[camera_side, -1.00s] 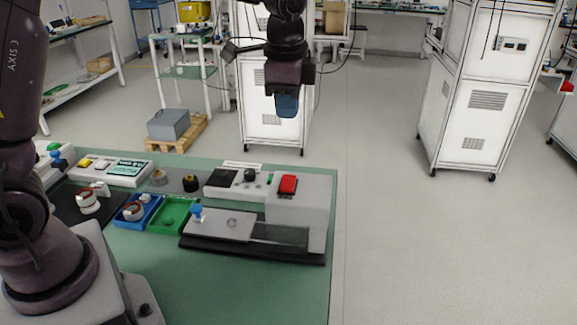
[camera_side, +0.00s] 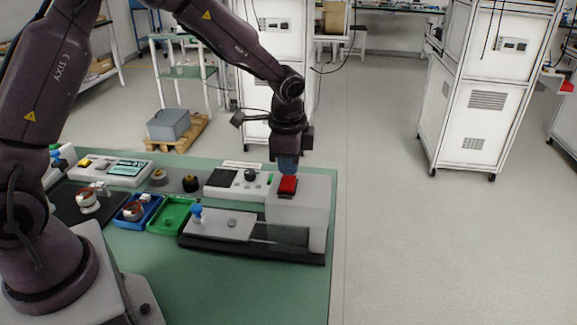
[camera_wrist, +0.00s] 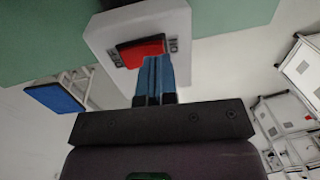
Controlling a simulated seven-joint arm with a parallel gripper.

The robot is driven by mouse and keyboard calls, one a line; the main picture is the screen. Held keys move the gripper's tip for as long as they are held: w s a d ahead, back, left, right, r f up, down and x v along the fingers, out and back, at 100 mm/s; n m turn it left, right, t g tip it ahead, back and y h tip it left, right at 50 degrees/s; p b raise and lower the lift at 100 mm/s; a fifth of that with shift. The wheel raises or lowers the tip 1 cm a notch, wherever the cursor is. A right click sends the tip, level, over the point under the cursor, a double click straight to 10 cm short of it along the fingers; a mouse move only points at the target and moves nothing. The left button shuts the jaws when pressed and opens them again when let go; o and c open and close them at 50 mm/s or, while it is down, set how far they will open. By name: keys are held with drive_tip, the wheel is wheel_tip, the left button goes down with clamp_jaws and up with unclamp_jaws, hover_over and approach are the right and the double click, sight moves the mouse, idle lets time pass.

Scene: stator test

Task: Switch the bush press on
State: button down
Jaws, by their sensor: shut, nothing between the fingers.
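The bush press (camera_side: 310,203) is a grey machine at the right end of the green bench. Its red rocker switch (camera_side: 288,185) sits on top of the press head. The switch also shows in the wrist view (camera_wrist: 142,50), with small marks on either side of it. My gripper (camera_side: 287,170) is shut and empty, pointing down. Its blue fingertips are at the far edge of the red switch in the side view. In the wrist view the fingertips (camera_wrist: 154,62) overlap the switch's lower right edge. I cannot tell whether they touch it.
A blue-knobbed slide (camera_side: 197,212), a green tray (camera_side: 174,215) and a blue tray (camera_side: 137,212) with a part lie left of the press. A control panel with a black knob (camera_side: 250,175) stands behind. The bench front (camera_side: 220,290) is clear.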

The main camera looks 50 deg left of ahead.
drive_tip(key=shift+f, duration=0.5)
drive_tip(key=shift+w+a+f, duration=0.1)
drive_tip(key=shift+a+f, duration=0.05)
drive_tip(key=shift+f, duration=0.1)
drive_tip(key=shift+s+d+r, duration=0.35)
drive_tip(key=shift+s+d, duration=0.2)
drive_tip(key=shift+d, duration=0.05)
drive_tip(key=shift+r, duration=0.1)
wheel_tip(320, 180, up, 14)
drive_tip(key=w+a, duration=0.1)
idle(0.5)
